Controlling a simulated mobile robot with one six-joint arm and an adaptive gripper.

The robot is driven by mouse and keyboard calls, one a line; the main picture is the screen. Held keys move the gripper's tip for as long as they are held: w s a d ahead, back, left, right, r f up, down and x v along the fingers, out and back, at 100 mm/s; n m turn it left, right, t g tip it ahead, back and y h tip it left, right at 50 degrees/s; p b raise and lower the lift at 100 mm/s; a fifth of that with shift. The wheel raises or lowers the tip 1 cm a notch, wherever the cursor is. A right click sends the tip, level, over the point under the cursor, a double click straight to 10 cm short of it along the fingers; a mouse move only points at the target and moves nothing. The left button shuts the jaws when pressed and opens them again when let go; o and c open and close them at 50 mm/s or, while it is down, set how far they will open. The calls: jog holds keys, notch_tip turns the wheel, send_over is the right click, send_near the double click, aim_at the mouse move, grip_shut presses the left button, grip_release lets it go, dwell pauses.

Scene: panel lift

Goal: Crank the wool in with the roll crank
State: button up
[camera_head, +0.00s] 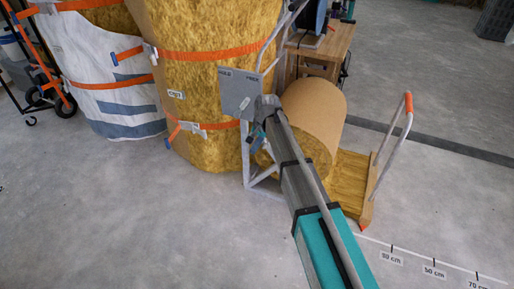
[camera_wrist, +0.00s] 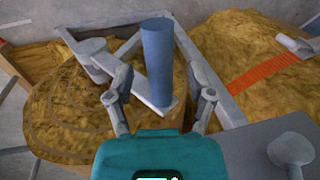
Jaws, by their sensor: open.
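The roll crank (camera_wrist: 150,88) shows in the wrist view as a pale flat arm with an upright blue cylindrical handle (camera_wrist: 157,55). My gripper (camera_wrist: 163,92) is open, with one finger on each side of the crank handle; I cannot tell whether either finger touches it. In the head view my gripper (camera_head: 262,127) is at the grey frame, beside the brown-wrapped wool roll (camera_head: 318,108), and the crank is mostly hidden there. The wool (camera_wrist: 75,110) shows its layered yellow end in the wrist view. A flat strip of wool (camera_head: 349,176) extends from the roll in the head view.
Large strapped wool bales (camera_head: 205,80) stand behind. A red-handled rail (camera_head: 391,145) is at the right. The foreground floor is clear.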

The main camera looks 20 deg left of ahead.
jog(key=shift+a+f, duration=0.1)
jog(key=shift+f, duration=0.35)
jog(key=shift+c, duration=0.3)
grip_shut()
